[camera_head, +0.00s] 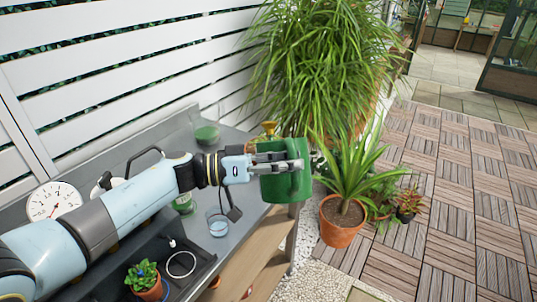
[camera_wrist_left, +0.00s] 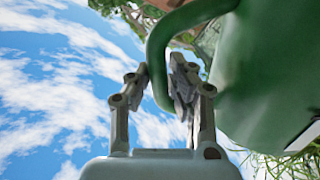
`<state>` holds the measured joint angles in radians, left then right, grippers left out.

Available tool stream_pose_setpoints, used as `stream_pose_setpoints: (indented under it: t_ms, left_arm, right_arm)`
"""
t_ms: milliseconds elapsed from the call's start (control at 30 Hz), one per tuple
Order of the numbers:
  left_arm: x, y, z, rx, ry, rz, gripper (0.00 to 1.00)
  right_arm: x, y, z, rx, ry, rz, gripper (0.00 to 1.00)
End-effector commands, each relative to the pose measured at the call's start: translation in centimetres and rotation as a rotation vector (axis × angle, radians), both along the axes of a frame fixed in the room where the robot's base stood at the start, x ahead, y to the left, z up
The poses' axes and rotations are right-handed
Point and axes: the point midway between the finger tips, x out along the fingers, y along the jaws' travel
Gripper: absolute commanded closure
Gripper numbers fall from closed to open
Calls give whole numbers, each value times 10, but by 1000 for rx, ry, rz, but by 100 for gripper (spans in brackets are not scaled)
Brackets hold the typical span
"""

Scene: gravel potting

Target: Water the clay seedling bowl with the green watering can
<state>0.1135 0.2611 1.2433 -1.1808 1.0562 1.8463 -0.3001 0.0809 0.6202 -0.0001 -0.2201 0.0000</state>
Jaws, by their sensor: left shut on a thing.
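The green watering can (camera_head: 287,184) is at the right end of the grey bench, partly behind my gripper. My left gripper (camera_head: 285,161) is shut on its green handle, which also shows between the fingers in the left wrist view (camera_wrist_left: 158,48). The can's body (camera_wrist_left: 270,75) fills the right of that view. A brass-coloured part (camera_head: 268,128) shows just behind the can in the head view. I cannot clearly make out the clay seedling bowl; the can and gripper cover that part of the bench. My right gripper is not in view.
On the bench (camera_head: 165,152) are a white dial scale (camera_head: 54,202), a glass with green contents (camera_head: 206,133), a green bottle (camera_head: 184,204) and a glass with bluish contents (camera_head: 218,226). A black tray (camera_head: 200,262) and potted succulent (camera_head: 145,277) are in front. A terracotta pot (camera_head: 342,232) stands on the ground.

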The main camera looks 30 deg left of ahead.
Motion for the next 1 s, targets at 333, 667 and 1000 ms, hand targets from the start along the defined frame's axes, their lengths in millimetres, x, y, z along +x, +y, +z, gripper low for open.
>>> stream_pose_setpoints:
  t_ms: [333, 667, 1000]
  left_arm:
    - [2, -1, 6, -3, -11, -2, 100]
    - [2, -1, 13, -18, 10, -2, 100]
    - [2, -1, 18, -35, 34, -2, 100]
  right_arm:
    - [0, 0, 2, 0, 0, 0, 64]
    - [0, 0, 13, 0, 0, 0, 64]
    - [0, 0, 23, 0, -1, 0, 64]
